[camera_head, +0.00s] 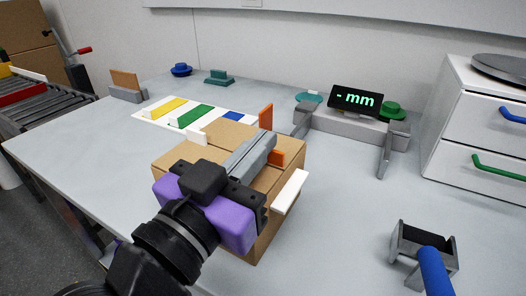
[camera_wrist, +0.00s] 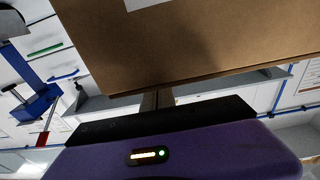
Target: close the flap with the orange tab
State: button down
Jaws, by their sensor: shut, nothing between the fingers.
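A cardboard box (camera_head: 284,150) stands on the table with its top side partly covered by my arm. An upright orange piece (camera_head: 265,117) shows at its far side, and a second orange piece (camera_head: 277,158) shows just right of my fingers. I cannot tell which of these is the flap's tab. White tabs show at the right (camera_head: 290,191) and at the far left (camera_head: 197,137). My purple gripper (camera_head: 264,140) is over the box, fingers shut and empty. In the wrist view the shut fingertips (camera_wrist: 157,93) are at the edge of a cardboard panel (camera_wrist: 200,50); contact is unclear.
Behind the box lies a white board (camera_head: 160,115) with coloured strips. A grey stand with a display (camera_head: 356,100) is at the back right. A grey holder with a blue handle (camera_head: 436,270) is at front right, a drawer unit (camera_head: 455,135) far right. The table's left part is clear.

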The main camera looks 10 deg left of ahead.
jog(key=shift+s+f+b, duration=0.15)
jog(key=shift+f+b, duration=0.25)
jog(key=shift+f, duration=0.15)
jog(key=shift+f, duration=0.25)
jog(key=shift+r, duration=0.1)
